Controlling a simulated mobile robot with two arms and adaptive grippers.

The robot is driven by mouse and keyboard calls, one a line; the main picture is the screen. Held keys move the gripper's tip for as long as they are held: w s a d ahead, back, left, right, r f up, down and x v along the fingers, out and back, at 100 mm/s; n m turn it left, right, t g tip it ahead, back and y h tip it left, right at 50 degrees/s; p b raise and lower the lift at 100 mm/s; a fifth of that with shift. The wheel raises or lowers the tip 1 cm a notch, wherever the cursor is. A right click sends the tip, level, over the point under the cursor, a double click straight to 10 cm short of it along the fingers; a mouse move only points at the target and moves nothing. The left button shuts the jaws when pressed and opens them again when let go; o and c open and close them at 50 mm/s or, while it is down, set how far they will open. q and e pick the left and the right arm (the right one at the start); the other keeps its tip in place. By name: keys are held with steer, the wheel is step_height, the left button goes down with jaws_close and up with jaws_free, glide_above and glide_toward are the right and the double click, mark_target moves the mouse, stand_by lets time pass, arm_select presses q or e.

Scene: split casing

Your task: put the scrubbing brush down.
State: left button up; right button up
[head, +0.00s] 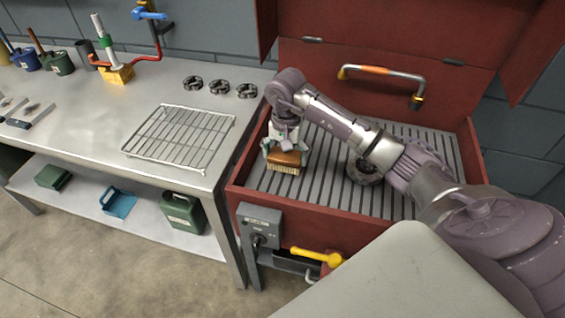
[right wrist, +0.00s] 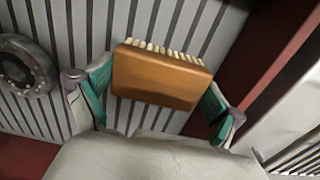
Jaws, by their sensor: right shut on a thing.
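The scrubbing brush (head: 285,160) has an orange-brown wooden back and pale bristles. My right gripper (head: 284,155) is shut on it, with the bristles pointing down, over the slatted floor of the red parts washer (head: 330,208), near its left wall. In the right wrist view the brush (right wrist: 162,75) sits between the two green-padded fingers of the gripper (right wrist: 155,98). Whether the bristles touch the slats cannot be told. My left gripper is not in view.
A round metal part (head: 364,172) lies on the slats to the right, partly behind my arm. A wire rack (head: 180,137) lies on the steel bench (head: 85,128) at left, with several dark rings (head: 219,87) behind it. The slats between brush and round part look clear.

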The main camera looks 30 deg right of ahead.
mark_target(283, 166)
steer(key=shift+w+a+f, duration=0.15)
steer(key=shift+w+f, duration=0.05)
steer(key=shift+w, duration=0.15)
steer(key=shift+f, duration=0.3)
step_height(283, 166, down, 3)
steer(key=shift+f+p, duration=0.1)
steer(key=shift+p, duration=0.45)
steer(key=shift+f, duration=0.15)
steer(key=shift+f, duration=0.1)
steer(key=shift+f+b, duration=0.15)
steer(key=shift+b, duration=0.15)
steer(key=o, duration=0.7)
